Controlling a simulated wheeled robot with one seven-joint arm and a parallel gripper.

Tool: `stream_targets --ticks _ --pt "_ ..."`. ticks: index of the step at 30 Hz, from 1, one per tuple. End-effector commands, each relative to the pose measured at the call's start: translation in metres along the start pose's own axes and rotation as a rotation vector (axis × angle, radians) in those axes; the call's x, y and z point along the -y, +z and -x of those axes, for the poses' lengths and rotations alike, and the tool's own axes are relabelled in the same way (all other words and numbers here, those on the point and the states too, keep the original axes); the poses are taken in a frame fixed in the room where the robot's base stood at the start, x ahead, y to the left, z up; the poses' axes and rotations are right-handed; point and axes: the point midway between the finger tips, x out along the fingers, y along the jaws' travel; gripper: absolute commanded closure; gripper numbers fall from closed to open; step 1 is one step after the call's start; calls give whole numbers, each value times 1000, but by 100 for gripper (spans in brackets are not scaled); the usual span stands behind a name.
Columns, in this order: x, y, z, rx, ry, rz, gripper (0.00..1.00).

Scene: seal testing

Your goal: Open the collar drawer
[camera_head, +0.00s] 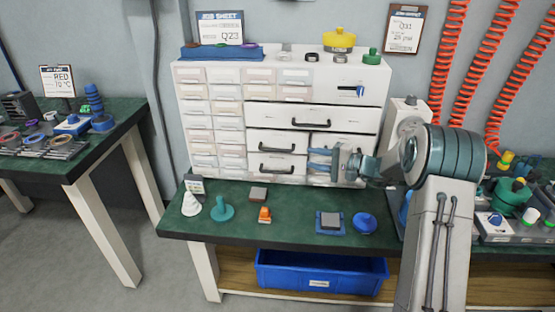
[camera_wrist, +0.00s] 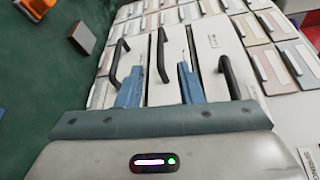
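The white drawer cabinet (camera_head: 315,113) stands on the green bench. It has wide drawers with black bar handles, and I cannot read which label names the collar drawer. My gripper (camera_head: 319,153) is in front of the lower right drawers and hides part of them. In the wrist view my gripper (camera_wrist: 160,68) has its two blue fingers spread apart. A black handle (camera_wrist: 162,52) shows in line with the gap between them; I cannot tell contact. Another handle (camera_wrist: 117,62) is left of the fingers and a third (camera_wrist: 230,75) is right of them. The drawers look closed.
Small parts stand on the bench in front of the cabinet, including a teal part (camera_head: 222,210), an orange part (camera_head: 264,215) and a blue disc (camera_head: 364,223). A blue bin (camera_head: 320,275) sits below. A crowded tray (camera_head: 515,230) is at the right.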

Motion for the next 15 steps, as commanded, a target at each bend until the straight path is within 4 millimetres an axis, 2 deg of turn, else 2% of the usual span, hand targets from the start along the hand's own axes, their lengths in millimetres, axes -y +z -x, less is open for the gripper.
stream_targets --ticks 3,7,15 --pt "-6 -11 -2 -15 -33 -4 67" --pt "-5 -12 -14 -15 -39 -4 67" --pt "-4 -12 -69 -13 -36 -3 67"
